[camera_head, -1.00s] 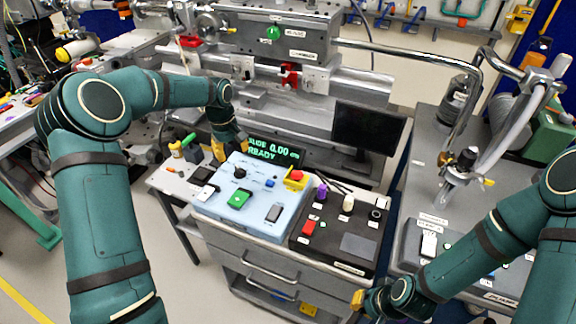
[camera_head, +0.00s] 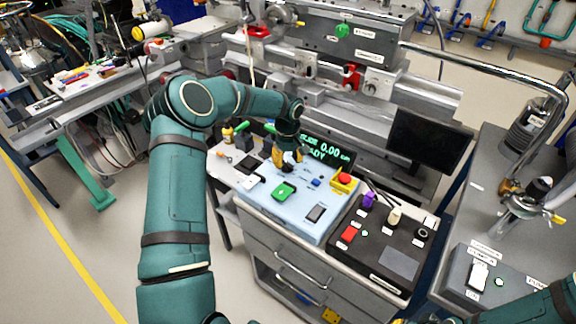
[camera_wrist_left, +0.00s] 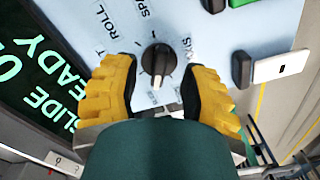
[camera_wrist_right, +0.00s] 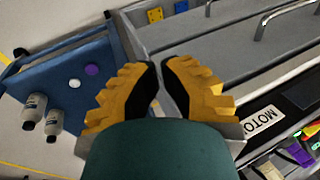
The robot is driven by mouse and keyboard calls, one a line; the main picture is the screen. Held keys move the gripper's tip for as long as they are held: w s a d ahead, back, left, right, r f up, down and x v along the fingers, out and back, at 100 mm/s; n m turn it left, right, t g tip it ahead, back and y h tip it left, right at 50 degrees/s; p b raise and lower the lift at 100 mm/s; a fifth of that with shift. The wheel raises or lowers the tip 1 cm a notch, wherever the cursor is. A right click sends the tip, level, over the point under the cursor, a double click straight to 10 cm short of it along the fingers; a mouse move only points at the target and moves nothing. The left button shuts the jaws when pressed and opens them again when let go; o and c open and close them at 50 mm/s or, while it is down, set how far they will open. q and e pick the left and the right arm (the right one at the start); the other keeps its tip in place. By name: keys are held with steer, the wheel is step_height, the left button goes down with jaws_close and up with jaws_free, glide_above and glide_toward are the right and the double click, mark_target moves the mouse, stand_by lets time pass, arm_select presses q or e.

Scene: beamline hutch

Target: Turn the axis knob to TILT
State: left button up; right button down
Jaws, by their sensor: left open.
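The axis knob (camera_wrist_left: 156,60) is black and round, on a light blue panel (camera_wrist_left: 277,22). In the left wrist view its white mark points toward the picture's bottom. The label ROLL shows beside it; other labels are partly cut or covered, and I cannot read TILT. My left gripper (camera_wrist_left: 160,70) is open, one yellow finger on each side of the knob, apart from it in the picture. In the head view my left gripper (camera_head: 287,158) covers the knob. My right gripper (camera_wrist_right: 159,64) has its fingertips together with nothing between them, away from the panel.
A screen (camera_head: 328,152) behind the panel reads SLIDE 0.00 READY. The panel also bears a green switch (camera_head: 284,191) and a red button on yellow (camera_head: 344,179). A black control box (camera_head: 376,243) stands to its right. A dark monitor (camera_head: 428,138) stands farther back.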

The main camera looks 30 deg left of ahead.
arm_select(q)
steer(key=shift+f, duration=1)
jaws_close()
